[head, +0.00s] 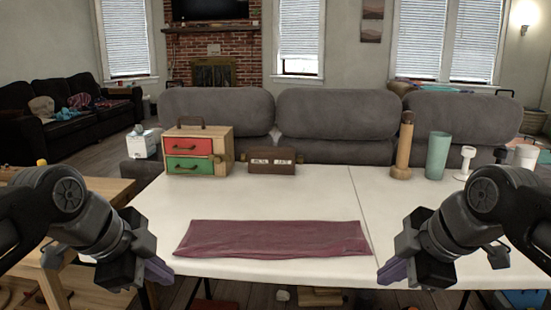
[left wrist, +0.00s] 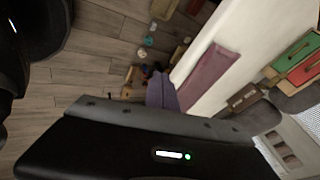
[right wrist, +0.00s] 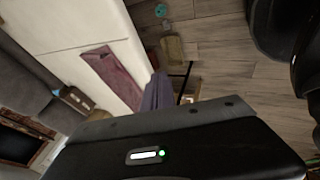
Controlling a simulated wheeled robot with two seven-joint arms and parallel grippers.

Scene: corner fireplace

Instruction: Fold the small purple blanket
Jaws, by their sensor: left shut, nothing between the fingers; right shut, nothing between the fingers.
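The small purple blanket (head: 272,238) lies flat on the white table as a long, narrow strip near the front edge, with a few wrinkles. It also shows in the left wrist view (left wrist: 207,78) and in the right wrist view (right wrist: 115,75). My left gripper (head: 158,270) is shut and empty at the table's front left, apart from the blanket's left end. My right gripper (head: 394,270) is shut and empty by the front edge, just right of the blanket's right end and not holding it.
The white table (head: 290,195) is clear behind the blanket. At its back stand a wooden box with red and green drawers (head: 197,150), a small brown box (head: 272,159), a wooden cylinder (head: 403,150) and a teal cup (head: 437,156). A grey sofa (head: 330,115) stands behind.

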